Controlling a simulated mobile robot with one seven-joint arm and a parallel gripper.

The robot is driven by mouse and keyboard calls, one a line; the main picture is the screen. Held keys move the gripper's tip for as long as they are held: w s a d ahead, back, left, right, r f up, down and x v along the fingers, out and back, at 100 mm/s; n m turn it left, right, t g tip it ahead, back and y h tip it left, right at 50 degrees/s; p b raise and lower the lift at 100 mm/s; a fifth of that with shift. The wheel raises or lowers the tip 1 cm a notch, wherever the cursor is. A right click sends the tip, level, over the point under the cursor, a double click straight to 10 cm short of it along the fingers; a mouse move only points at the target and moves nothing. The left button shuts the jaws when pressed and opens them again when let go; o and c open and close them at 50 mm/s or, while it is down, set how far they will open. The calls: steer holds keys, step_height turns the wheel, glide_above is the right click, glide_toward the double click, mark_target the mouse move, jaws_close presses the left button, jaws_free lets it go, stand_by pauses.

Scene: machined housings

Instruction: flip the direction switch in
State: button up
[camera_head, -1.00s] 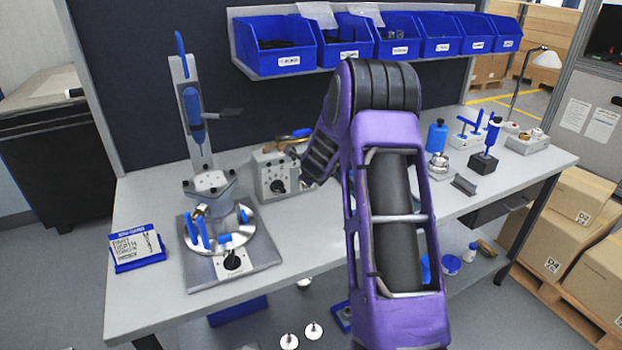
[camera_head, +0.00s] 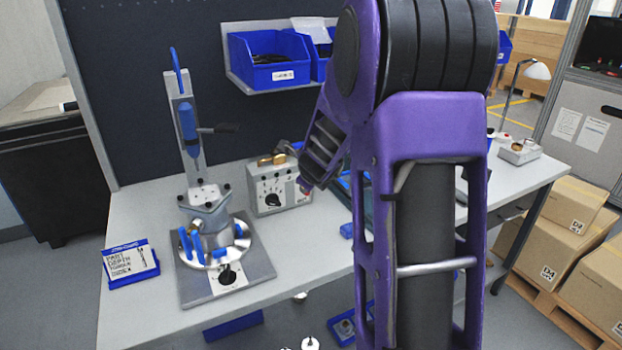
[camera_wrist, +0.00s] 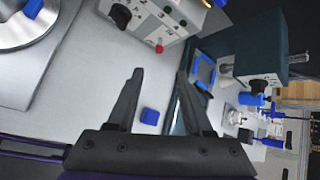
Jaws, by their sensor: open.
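A grey control box (camera_head: 262,199) with a black knob (camera_head: 272,200) and small fittings on its front stands at the back of the bench. In the wrist view the box (camera_wrist: 176,32) is at the top, with a red button (camera_wrist: 159,48) and small black switches or knobs. I cannot tell which fitting is the direction switch. My gripper (camera_wrist: 160,78) is open and empty, its two fingers pointing toward the box but apart from it. In the head view my arm hides the fingers.
A round-table fixture (camera_head: 228,277) with a column and blue handle stands left of the box. A blue-framed card holder (camera_head: 132,262) lies far left. A blue block (camera_wrist: 149,116) and a dark tray (camera_wrist: 186,112) lie near my fingers. Blue bins (camera_head: 268,62) hang behind.

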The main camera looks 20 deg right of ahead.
steer(key=shift+v, duration=1.1)
